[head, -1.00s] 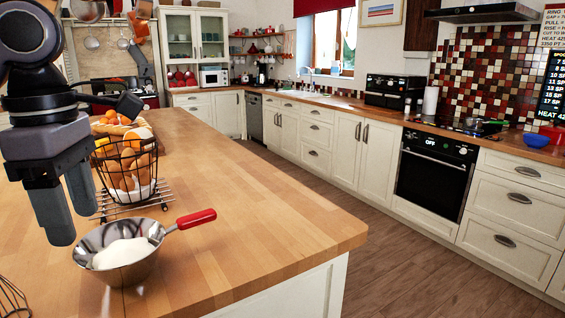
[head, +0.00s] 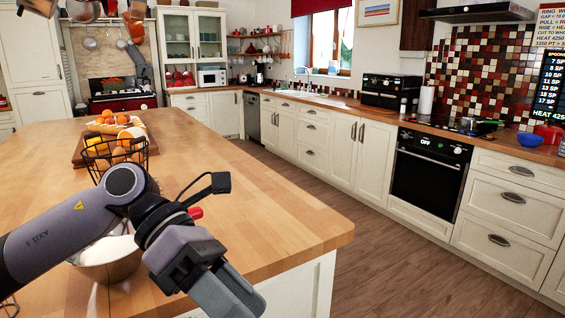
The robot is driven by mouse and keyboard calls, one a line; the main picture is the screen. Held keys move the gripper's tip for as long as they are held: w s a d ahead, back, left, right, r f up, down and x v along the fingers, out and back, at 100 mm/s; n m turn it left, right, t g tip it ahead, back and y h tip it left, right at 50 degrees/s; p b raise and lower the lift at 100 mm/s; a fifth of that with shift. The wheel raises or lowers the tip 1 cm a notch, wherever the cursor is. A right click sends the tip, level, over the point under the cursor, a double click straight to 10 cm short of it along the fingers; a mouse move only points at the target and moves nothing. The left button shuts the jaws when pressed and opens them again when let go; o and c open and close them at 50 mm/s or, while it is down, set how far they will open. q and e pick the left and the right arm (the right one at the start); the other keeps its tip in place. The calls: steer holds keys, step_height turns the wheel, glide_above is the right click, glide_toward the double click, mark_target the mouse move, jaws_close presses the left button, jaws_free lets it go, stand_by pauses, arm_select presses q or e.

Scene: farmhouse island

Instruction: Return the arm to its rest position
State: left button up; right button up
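My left arm comes in from the lower left across the wooden island top. My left gripper (head: 232,300) is at the bottom centre, pointing down and right near the island's front edge. Its fingers overlap in this view, so I cannot tell whether they are apart. No object shows in them. My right gripper is not in view.
A wire basket (head: 122,160) of eggs stands behind. The island's right part is clear.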

arm_select(q)
steer(key=w+d+n+t+h, duration=0.35)
steer(key=n+t+h, duration=0.25)
steer(key=n+h, duration=0.75)
steer(key=w+a+f+n+t+y, duration=0.2)
steer(key=a+f+n+t+y, duration=0.2)
steer(key=f+n+t+y, duration=0.65)
steer(key=w+a+f+n+t+y, duration=0.3)
steer(key=f+n+t, duration=0.35)
steer(key=n, duration=0.85)
steer(key=s+a+f+n+g+y, duration=0.3)
steer(key=s+f, duration=0.5)
steer(key=f, duration=0.3)
steer(key=s+a+f+n+g+y, duration=0.3)
steer(key=s+a+f+n+y, duration=0.2)
steer(key=f, duration=0.6)
steer(key=s+a+n, duration=0.2)
steer(key=s+a, duration=0.1)
steer(key=shift+a+f+g, duration=0.15)
steer(key=shift+a+g, duration=0.15)
steer(key=shift+a, duration=0.1)
